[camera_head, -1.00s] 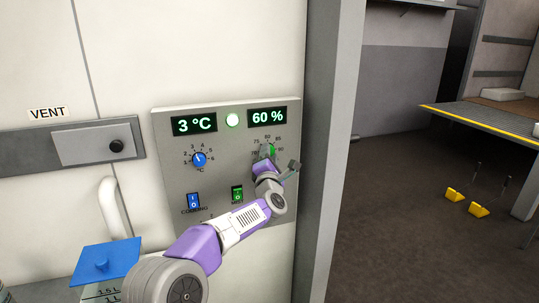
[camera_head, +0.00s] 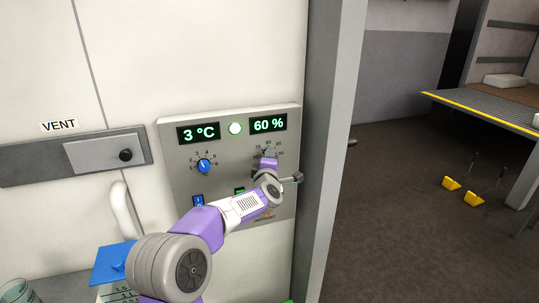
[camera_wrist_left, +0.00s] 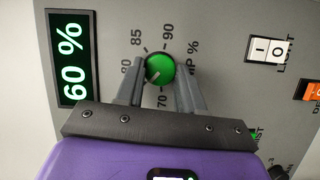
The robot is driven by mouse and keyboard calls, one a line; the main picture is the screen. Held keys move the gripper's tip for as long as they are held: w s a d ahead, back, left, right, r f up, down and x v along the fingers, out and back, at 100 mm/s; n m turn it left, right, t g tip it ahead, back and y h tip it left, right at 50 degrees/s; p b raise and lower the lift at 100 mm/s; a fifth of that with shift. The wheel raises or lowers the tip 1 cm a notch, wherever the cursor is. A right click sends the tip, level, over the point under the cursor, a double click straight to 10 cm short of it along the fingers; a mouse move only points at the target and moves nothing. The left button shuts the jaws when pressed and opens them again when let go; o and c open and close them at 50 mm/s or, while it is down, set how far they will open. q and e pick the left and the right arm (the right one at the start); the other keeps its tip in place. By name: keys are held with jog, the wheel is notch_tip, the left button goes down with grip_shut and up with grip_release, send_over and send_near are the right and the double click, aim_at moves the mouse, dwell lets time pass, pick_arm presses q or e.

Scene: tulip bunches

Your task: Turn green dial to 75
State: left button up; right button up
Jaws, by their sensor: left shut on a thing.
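The green dial (camera_wrist_left: 160,69) sits on the grey control panel (camera_head: 178,130), under the display (camera_head: 268,123) that reads 60 %. In the left wrist view its pale mark points to the lower left, between 80 and 70; the label there is hidden. My left gripper (camera_wrist_left: 157,64) is shut on the dial, one finger on each side. In the head view my left gripper (camera_head: 269,156) covers most of the dial. My right gripper is not in view.
A blue dial (camera_head: 204,166) and a display (camera_head: 199,133) reading 3 °C are on the panel's left half. Switches sit below, one white switch (camera_wrist_left: 270,49) near the gripper. A grey post (camera_head: 328,150) stands right of the panel. A blue-lidded container (camera_head: 112,262) is at lower left.

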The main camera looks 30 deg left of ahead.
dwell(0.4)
pick_arm(q)
jog(key=o, duration=1)
jog(key=shift+o, duration=0.2)
jog(key=v, duration=0.7)
jog(key=shift+s+d, duration=0.15)
jog(key=shift+s, duration=0.15)
